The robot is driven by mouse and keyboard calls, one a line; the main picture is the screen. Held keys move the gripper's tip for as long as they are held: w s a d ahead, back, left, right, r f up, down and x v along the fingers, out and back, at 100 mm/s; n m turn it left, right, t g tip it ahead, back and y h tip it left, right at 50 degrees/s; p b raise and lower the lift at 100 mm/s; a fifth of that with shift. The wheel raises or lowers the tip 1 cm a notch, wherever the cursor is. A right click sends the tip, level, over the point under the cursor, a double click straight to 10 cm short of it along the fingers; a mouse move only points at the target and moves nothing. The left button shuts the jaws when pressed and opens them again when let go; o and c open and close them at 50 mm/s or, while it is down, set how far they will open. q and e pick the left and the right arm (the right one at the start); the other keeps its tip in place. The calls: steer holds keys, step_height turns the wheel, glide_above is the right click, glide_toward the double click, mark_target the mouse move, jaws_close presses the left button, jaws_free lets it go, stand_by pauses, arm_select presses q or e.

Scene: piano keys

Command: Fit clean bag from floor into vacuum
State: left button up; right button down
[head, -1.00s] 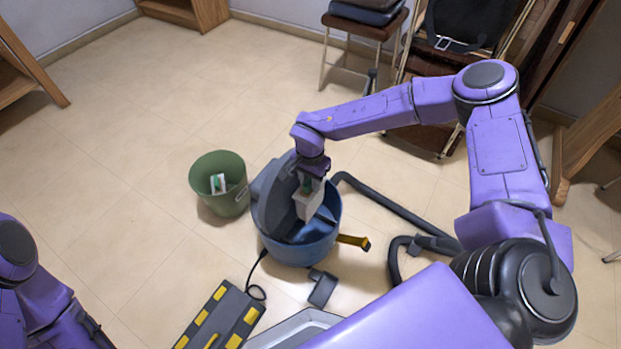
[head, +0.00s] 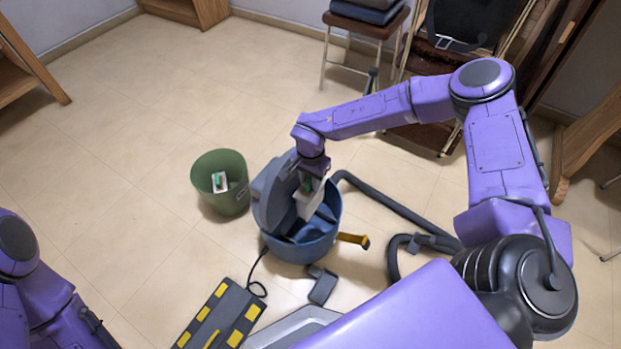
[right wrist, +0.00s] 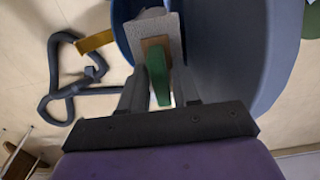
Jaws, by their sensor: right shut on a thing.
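The blue vacuum drum (head: 300,250) stands open on the floor in the head view, with its grey-blue lid (head: 272,200) tilted up at its left side. My right gripper (head: 310,182) is over the drum, pointing down. It is shut on the clean bag (head: 309,204), a pale bag with a green tab. In the right wrist view the green tab (right wrist: 158,78) is between the fingers, and the bag hangs at the drum's opening. Whether the bag touches the drum's inside is hidden. Of my left arm only links show at the lower left; its gripper is out of view.
A green bin (head: 222,195) with a white and green item inside stands left of the drum. A grey hose (head: 395,208) curls on the right. A yellow latch (head: 353,240) sticks out from the drum. A black and yellow ramp-like block (head: 220,318) lies in front. The left floor is clear.

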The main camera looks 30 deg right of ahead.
steer(key=shift+f+b, duration=2.8)
steer(key=shift+f, duration=2.2)
step_height(320, 180, down, 9)
steer(key=b, duration=0.6)
stand_by(0.4)
steer(key=shift+c, duration=1.7)
jaws_free()
